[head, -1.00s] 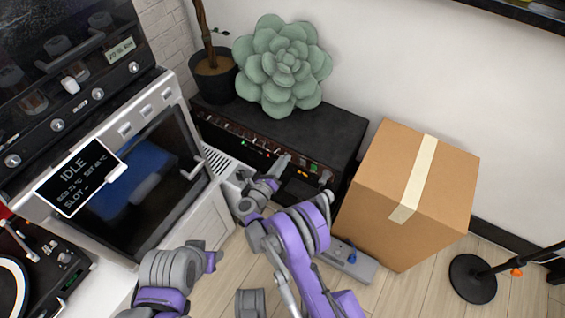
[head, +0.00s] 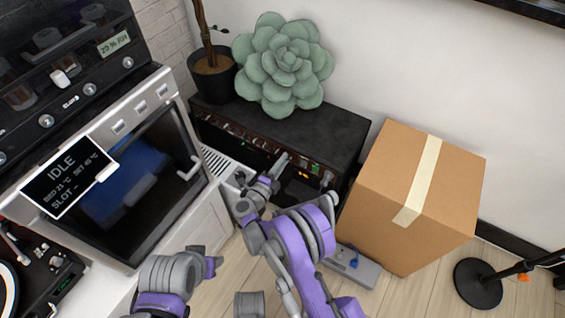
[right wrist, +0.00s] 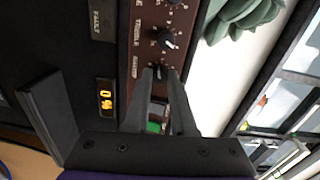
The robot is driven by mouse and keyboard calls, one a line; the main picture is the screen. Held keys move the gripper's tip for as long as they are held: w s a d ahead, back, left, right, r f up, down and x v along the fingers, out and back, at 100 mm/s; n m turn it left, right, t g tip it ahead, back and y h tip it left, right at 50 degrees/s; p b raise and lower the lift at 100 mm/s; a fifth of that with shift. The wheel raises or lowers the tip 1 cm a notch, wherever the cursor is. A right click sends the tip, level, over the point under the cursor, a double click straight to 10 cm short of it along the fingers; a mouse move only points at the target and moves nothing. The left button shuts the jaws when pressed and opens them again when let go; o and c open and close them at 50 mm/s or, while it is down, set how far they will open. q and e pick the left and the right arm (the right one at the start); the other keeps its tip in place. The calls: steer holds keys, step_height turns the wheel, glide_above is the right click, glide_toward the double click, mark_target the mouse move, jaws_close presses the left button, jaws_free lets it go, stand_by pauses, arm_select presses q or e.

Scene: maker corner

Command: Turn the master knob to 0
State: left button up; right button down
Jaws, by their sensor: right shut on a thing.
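The black amplifier (head: 310,130) stands against the wall, its brown control strip facing me. My right gripper (head: 282,160) is at that strip; it also fills the lower middle of the right wrist view (right wrist: 161,74). Its fingers are shut on the master knob (right wrist: 161,69), beside the MASTER lettering. The fingertips hide most of this knob, so I cannot read its pointer. An orange lit display (right wrist: 106,98) is left of the fingers in the right wrist view.
The treble knob (right wrist: 167,39) sits just beyond the fingertips. A green succulent (head: 284,64) and a potted plant (head: 212,76) stand at the back. A cardboard box (head: 385,225) is close on the right, an oven-like machine (head: 150,190) on the left. A grey pedal (head: 352,268) lies on the floor.

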steer(key=shift+f+n, duration=0.1)
steer(key=shift+n, duration=4)
steer(key=c, duration=1)
jaws_free()
steer(key=shift+s+a, duration=0.1)
steer(key=shift+s, duration=0.05)
steer(key=p+v, duration=0.1)
steer(key=v, duration=0.9)
steer(key=shift+s+a+p, duration=0.2)
steer(key=shift+s+p, duration=0.05)
steer(key=shift+p, duration=0.1)
